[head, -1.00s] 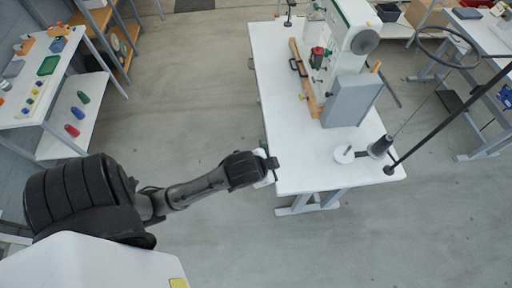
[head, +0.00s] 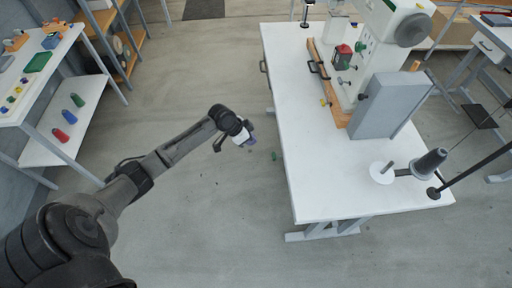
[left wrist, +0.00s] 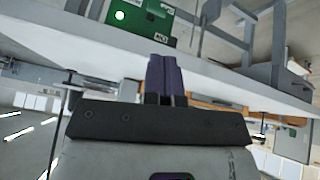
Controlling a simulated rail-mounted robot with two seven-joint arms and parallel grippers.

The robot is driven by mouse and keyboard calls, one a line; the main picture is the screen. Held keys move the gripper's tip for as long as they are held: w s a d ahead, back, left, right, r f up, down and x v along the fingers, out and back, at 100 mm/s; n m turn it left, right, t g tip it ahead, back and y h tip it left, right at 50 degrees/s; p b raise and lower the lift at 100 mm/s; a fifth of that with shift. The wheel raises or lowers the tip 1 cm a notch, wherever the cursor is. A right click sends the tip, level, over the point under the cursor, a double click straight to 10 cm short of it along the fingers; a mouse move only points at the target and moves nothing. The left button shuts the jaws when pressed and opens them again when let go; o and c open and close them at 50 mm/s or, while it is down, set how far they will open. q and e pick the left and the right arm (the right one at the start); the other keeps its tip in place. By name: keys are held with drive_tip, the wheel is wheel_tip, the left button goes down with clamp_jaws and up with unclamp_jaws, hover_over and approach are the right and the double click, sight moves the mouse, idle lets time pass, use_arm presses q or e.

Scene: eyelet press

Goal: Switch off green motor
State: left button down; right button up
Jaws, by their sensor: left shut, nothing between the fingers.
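My left gripper (head: 247,139) is shut and empty, off the left edge of the white table. Its purple fingers, pressed together, also show in the left wrist view (left wrist: 165,74). Beyond their tips in that view is a green box (left wrist: 143,22) with a small dark label and a bright round spot. It is partly cut off by the frame; the fingers look apart from it. In the head view a tiny green thing (head: 274,156) shows left of the table edge; I cannot tell whether it is the same. My right gripper is not in view.
The white table (head: 310,195) carries a white press machine (head: 385,40), a grey box (head: 392,105) and a thread cone (head: 429,163). Shelves (head: 55,148) with coloured items stand at the left. The floor between is clear.

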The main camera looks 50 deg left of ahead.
use_arm(q)
drive_tip(key=m, duration=0.1)
drive_tip(key=w+d+m+t+h, duration=0.1)
drive_tip(key=shift+w+d+r+m+t+h, duration=0.1)
drive_tip(key=shift+w+r+m+t+h, duration=0.05)
drive_tip(key=shift+r+m+t+h, duration=0.2)
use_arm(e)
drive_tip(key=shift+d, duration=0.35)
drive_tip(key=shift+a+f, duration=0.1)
use_arm(q)
drive_tip(key=s+a+f+b+x, duration=0.1)
drive_tip(key=f+b+x, duration=0.1)
drive_tip(key=x, duration=1)
drive_tip(key=shift+f+b, duration=0.25)
drive_tip(key=shift+b, duration=0.5)
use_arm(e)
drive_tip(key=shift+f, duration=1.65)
use_arm(q)
drive_tip(key=shift+s+f, duration=0.1)
drive_tip(key=shift+s, duration=0.05)
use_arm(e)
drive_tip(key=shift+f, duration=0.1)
